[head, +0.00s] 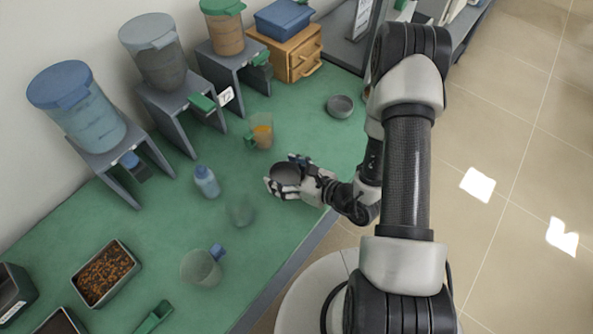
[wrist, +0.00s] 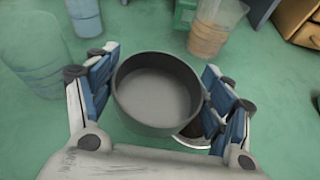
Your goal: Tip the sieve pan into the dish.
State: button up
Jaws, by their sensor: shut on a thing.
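My gripper (head: 291,178) is shut on a dark grey round pan (head: 285,174), which I take for the sieve pan. In the wrist view the pan (wrist: 158,92) sits between the blue-padded fingers of my gripper (wrist: 158,95). It looks about level, with its open top up. Its inside is smooth grey, and I cannot make out any loose contents. A small grey round dish (head: 340,105) rests on the green bench, above and right of my gripper in the head view. In the wrist view a pale-rimmed curved edge shows partly below the pan; I cannot tell what it is.
A clear beaker with orange contents (head: 262,131) stands close behind my gripper. A blue-capped bottle (head: 206,182) and clear vessels (head: 201,268) are to the left. Lidded containers on stands (head: 152,52) and a wooden drawer box (head: 291,52) line the back. Green bench (head: 305,110) is clear near the dish.

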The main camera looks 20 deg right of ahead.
jog(key=shift+f+n, duration=0.2)
jog(key=shift+n, duration=0.1)
jog(key=shift+r+h, duration=0.1)
jog(key=shift+h, duration=0.2)
jog(key=shift+r+p, duration=1.7)
jog(key=shift+r, duration=0.75)
